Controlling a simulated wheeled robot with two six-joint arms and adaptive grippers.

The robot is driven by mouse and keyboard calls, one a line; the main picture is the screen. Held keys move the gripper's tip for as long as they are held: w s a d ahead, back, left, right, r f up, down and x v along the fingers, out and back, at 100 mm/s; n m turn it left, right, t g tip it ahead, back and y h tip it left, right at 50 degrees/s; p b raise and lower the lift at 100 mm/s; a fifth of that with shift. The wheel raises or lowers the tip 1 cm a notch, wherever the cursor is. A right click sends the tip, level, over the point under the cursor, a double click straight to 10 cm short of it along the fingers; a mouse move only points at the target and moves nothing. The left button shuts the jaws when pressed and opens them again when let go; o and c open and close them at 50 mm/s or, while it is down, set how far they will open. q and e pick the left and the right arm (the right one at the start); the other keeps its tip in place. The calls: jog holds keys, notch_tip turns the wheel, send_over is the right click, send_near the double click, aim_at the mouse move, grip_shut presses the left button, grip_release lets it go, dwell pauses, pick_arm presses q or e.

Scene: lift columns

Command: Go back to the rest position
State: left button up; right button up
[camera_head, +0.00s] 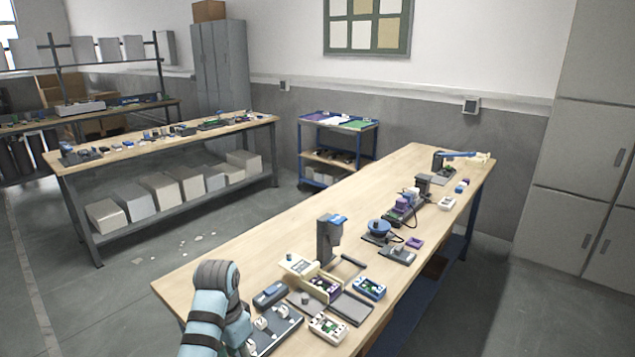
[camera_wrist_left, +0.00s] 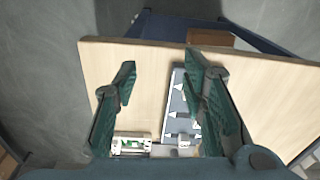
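My left gripper (camera_wrist_left: 160,72) is open, its two dark green fingers spread apart with nothing between the tips. It hangs over the near end of the wooden workbench (camera_wrist_left: 145,60). A grey tray with white parts (camera_wrist_left: 180,105) lies below, close to the right finger. In the head view my pale blue left arm rises at the bottom, beside the same tray (camera_head: 276,335); its gripper is hidden there. My right arm and gripper are in neither view.
The workbench holds a dark upright device (camera_head: 328,240), a blue-framed box (camera_head: 369,288), a white box (camera_head: 328,328) and a blue round fixture (camera_head: 379,227). A second bench (camera_head: 160,145) stands at the left, a blue cart (camera_head: 338,125) behind. Open floor lies left of the workbench.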

pick_arm(q)
jog(key=s+a+f+n+t, duration=0.2)
jog(key=s+a+f+n, duration=0.3)
jog(key=s+f, duration=0.85)
jog(key=s+a+r+t+y, duration=0.1)
jog(key=s+r, duration=0.1)
jog(key=s, duration=0.6)
jog(key=s+a+r, duration=0.2)
jog(key=s, duration=0.7)
notch_tip(320, 180, down, 18)
jog(key=a+n+g, duration=0.1)
jog(key=a, duration=0.1)
jog(key=s+f+g, duration=0.1)
jog(key=s+f, duration=1.3)
jog(key=s, duration=0.1)
jog(key=shift+s, duration=0.15)
